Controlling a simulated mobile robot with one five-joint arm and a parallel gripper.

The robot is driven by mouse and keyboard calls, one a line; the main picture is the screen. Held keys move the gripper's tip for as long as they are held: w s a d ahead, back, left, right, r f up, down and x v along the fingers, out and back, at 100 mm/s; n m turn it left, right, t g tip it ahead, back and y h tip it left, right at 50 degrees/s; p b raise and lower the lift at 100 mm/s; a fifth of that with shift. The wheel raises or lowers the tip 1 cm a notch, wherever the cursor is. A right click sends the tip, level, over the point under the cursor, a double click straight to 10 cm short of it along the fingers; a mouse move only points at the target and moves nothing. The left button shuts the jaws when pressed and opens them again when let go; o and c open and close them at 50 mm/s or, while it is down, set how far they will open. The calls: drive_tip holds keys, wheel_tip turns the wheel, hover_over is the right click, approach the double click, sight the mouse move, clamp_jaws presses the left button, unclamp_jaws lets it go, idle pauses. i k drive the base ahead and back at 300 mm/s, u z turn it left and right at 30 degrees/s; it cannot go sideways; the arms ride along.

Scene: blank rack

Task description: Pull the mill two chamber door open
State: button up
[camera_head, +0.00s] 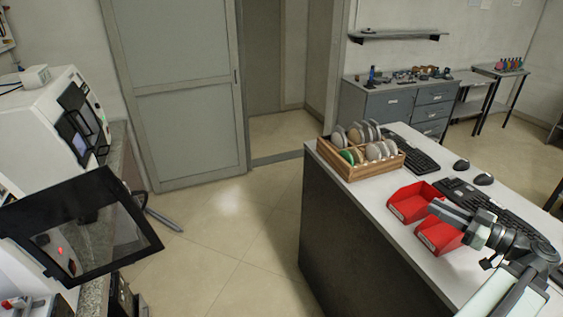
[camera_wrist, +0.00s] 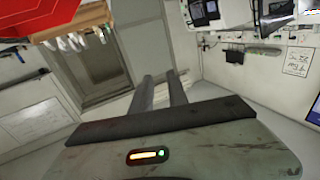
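A black-framed door with a clear pane (camera_head: 80,228) stands swung out from a white machine at the lower left of the head view. A second white machine (camera_head: 40,125) with a dark screen panel stands behind it. I cannot tell from labels which one is mill two. My gripper (camera_head: 436,208) is at the right, over the white desk, far from both machines. Its two fingers also show in the wrist view (camera_wrist: 160,77), apart with an empty gap between them. Dark-fronted machines (camera_wrist: 202,12) show small at the top of the wrist view.
The white desk (camera_head: 390,210) holds a wooden rack (camera_head: 365,172) of discs, red bins (camera_head: 412,200) and keyboards (camera_head: 415,150) near my gripper. Tiled floor (camera_head: 215,230) is clear between desk and machines. A granite counter (camera_head: 95,290) carries the machines. A grey door (camera_head: 185,100) stands behind.

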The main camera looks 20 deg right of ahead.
sight(34, 213)
drive_tip(key=z, duration=0.2)
drive_tip(key=i, duration=0.85)
drive_tip(key=u, duration=2.8)
